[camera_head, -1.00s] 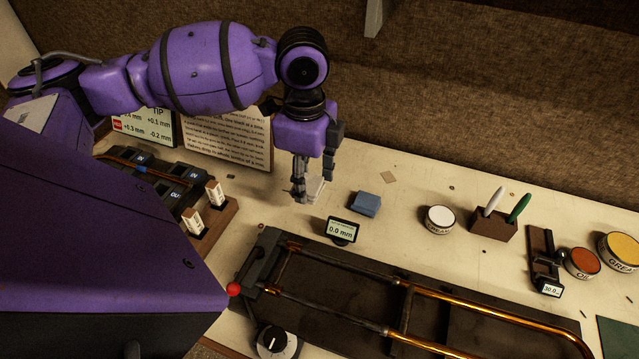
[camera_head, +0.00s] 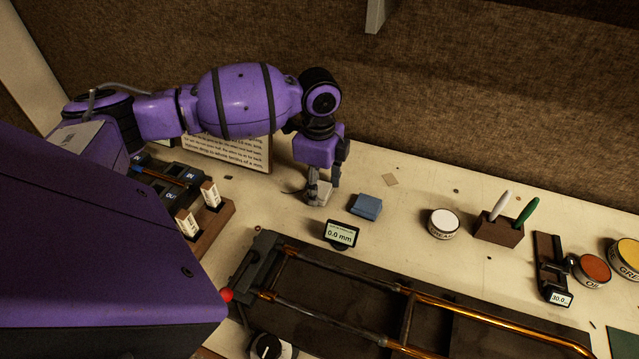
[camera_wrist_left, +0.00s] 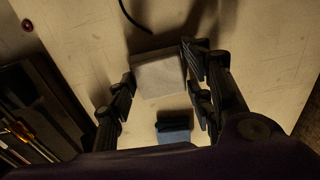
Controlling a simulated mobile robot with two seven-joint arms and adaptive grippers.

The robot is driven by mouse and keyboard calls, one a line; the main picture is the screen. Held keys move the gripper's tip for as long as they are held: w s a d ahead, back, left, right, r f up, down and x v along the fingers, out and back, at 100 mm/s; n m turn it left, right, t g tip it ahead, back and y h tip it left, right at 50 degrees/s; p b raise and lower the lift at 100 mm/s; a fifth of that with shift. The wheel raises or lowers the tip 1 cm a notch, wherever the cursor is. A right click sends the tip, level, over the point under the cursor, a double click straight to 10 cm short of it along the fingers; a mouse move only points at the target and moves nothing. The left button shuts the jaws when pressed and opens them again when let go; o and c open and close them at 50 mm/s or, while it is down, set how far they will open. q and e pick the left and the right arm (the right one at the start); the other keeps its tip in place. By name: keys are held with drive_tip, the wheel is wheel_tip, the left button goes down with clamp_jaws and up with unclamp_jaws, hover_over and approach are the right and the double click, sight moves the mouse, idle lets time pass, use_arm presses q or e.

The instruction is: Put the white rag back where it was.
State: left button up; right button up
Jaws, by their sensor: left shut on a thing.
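The white rag (camera_head: 324,188) is a small pale folded block between the fingers of my left gripper (camera_head: 319,190), at the back of the bench. In the left wrist view the white rag (camera_wrist_left: 158,74) sits between the two black fingers, and the gripper (camera_wrist_left: 160,88) is shut on it. It is at or close above the bench top; I cannot tell if it touches. A blue folded cloth (camera_head: 366,206) lies just to its right; it also shows in the wrist view (camera_wrist_left: 174,135). My right gripper is not in view.
A small display (camera_head: 341,233) reading 0.0 mm stands in front of the gripper. The dark fixture (camera_head: 465,337) with brass tubes fills the front. A cream tin (camera_head: 443,222) and a pen block (camera_head: 498,230) stand to the right.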

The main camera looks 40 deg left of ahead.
sight(319, 188)
use_arm(q)
drive_tip(key=o, duration=1.3)
drive_tip(key=shift+f, duration=0.1)
wheel_tip(319, 188, up, 12)
drive_tip(key=shift+r+p, duration=0.2)
drive_tip(key=shift+p, duration=0.1)
